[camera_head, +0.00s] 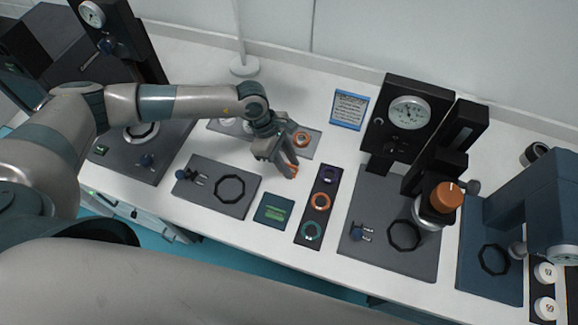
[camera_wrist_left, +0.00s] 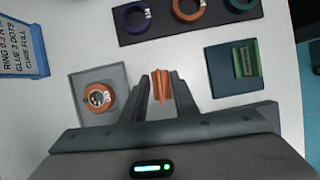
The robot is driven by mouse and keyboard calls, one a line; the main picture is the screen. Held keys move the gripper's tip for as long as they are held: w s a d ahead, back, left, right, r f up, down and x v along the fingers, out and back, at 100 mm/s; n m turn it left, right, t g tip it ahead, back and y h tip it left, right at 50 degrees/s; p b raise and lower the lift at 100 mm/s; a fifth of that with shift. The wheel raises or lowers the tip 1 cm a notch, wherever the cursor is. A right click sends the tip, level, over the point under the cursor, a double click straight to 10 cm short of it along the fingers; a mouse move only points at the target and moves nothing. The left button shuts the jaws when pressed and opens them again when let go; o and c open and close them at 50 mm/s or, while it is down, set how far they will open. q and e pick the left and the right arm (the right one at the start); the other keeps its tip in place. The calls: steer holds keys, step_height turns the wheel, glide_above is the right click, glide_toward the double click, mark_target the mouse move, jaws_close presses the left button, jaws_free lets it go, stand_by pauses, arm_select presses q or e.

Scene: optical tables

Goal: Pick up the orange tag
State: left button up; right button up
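An orange tag (camera_head: 293,171), seen as a narrow upright piece, sits between the fingertips of my left gripper (camera_head: 282,160). In the left wrist view, the tag (camera_wrist_left: 161,88) fills the narrow gap between the two dark fingers (camera_wrist_left: 163,92), which look closed on its sides. The fingers hide part of it. The white table shows behind and below it; its height above the table is hard to judge. My right gripper is not in view.
A dark strip (camera_head: 309,238) with purple, orange and teal rings lies to the right, near a green pad (camera_head: 273,211). A blue-framed sign (camera_head: 348,109) and black gauge stand (camera_head: 386,132) are behind.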

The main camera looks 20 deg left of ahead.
mark_target(292, 166)
arm_select(q)
steer(key=c, duration=0.6)
steer(key=shift+c, duration=0.2)
steer(key=shift+r, duration=0.1)
steer(key=shift+r+b, duration=0.85)
steer(key=shift+s+d+r+b, duration=0.1)
steer(key=shift+d+r+b, duration=0.1)
steer(key=shift+r+b, duration=0.35)
steer(key=shift+d+r+b, duration=0.2)
steer(key=shift+r+b, duration=0.1)
steer(key=shift+r, duration=0.3)
steer(key=s+d+r+b, duration=0.3)
steer(key=d+r, duration=0.4)
steer(key=d, duration=0.3)
steer(key=shift+s+d+b, duration=0.15)
steer(key=shift+s+b, duration=0.05)
steer(key=shift+b, duration=0.7)
